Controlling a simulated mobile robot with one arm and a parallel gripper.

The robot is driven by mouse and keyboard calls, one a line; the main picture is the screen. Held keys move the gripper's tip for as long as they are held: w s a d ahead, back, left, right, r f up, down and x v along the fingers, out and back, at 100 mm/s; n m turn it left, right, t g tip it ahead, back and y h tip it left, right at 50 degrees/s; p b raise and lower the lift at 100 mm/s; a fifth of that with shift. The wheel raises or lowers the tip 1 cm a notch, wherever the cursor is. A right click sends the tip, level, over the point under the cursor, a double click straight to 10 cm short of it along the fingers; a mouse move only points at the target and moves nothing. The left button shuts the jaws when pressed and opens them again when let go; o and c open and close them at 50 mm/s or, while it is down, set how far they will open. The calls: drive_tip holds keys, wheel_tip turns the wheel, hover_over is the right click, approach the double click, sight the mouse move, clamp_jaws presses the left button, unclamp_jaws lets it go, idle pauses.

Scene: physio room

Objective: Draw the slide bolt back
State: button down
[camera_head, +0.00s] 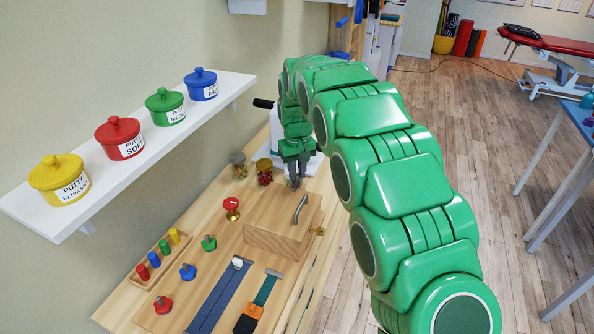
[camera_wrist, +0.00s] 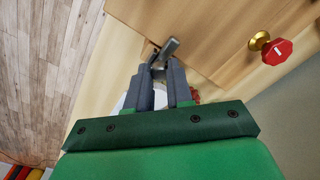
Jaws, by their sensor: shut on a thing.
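My gripper (camera_wrist: 160,68) is shut on a small grey metal piece (camera_wrist: 170,46) at the edge of the wooden board; it looks like the slide bolt's handle, with its upper end showing just beyond the fingertips. In the head view my gripper (camera_head: 296,184) points down at the far edge of a raised wooden box (camera_head: 270,242). A slanted grey metal bar (camera_head: 300,208) lies on top of that box, close to the fingertips. How far the bolt is slid, and its catch, cannot be made out.
A red knob on a brass stem (camera_head: 231,205) stands left of the box; it also shows in the wrist view (camera_wrist: 278,52). Two lidded jars (camera_head: 264,172) stand behind. A shelf (camera_head: 130,165) with putty pots overhangs the left. Straps and coloured knobs lie in front.

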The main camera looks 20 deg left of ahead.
drive_tip(key=shift+w, duration=0.1)
drive_tip(key=shift+w+r, duration=0.15)
drive_tip(key=shift+w, duration=1.4)
drive_tip(key=c, duration=1)
unclamp_jaws()
drive_tip(key=shift+c, duration=0.2)
drive_tip(key=shift+r, duration=3.8)
drive_tip(key=shift+d, duration=0.1)
